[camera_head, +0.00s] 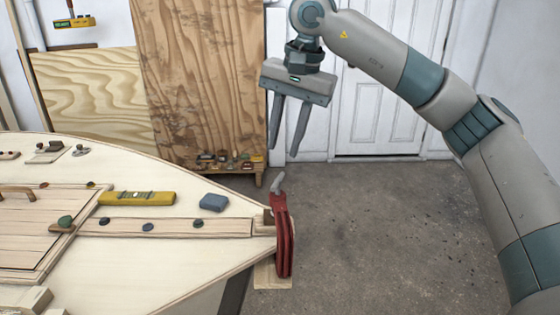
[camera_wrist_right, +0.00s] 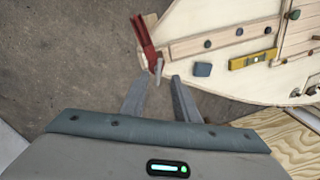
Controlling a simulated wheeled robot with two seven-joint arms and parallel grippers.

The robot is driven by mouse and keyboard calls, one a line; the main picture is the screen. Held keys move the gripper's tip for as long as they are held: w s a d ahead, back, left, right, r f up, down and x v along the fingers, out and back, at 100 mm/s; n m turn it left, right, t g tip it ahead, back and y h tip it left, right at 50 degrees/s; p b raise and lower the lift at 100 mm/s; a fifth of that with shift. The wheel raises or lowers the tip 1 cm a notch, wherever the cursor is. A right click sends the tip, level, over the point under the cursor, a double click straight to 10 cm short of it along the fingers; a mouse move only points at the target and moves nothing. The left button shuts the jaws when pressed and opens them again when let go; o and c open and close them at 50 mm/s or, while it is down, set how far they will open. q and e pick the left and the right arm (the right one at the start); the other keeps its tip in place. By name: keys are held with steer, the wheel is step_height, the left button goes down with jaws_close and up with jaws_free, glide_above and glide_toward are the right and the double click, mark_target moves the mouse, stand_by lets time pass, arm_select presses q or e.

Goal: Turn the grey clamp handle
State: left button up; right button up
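The red clamp (camera_head: 284,238) is fixed at the bow tip of the plywood hull, its grey handle (camera_head: 277,184) sticking up from its top, tilted slightly. My right gripper (camera_head: 284,150) is open and empty, fingers pointing down, above the grey handle and apart from it. In the right wrist view the red clamp (camera_wrist_right: 143,38) lies beyond the fingertips, and the grey handle (camera_wrist_right: 159,68) appears between the two finger ends of the gripper (camera_wrist_right: 158,80). My left gripper is not in view.
The hull deck (camera_head: 180,250) carries a yellow level (camera_head: 137,198), a blue-grey block (camera_head: 214,202) and several dark knobs. Plywood sheets (camera_head: 200,80) lean at the back by a low shelf of small items (camera_head: 228,160). The concrete floor (camera_head: 380,230) right of the bow is clear.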

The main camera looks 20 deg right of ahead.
steer(key=w+v, duration=0.1)
steer(key=v, duration=0.5)
steer(key=shift+s+r, duration=0.15)
steer(key=shift+s, duration=0.4)
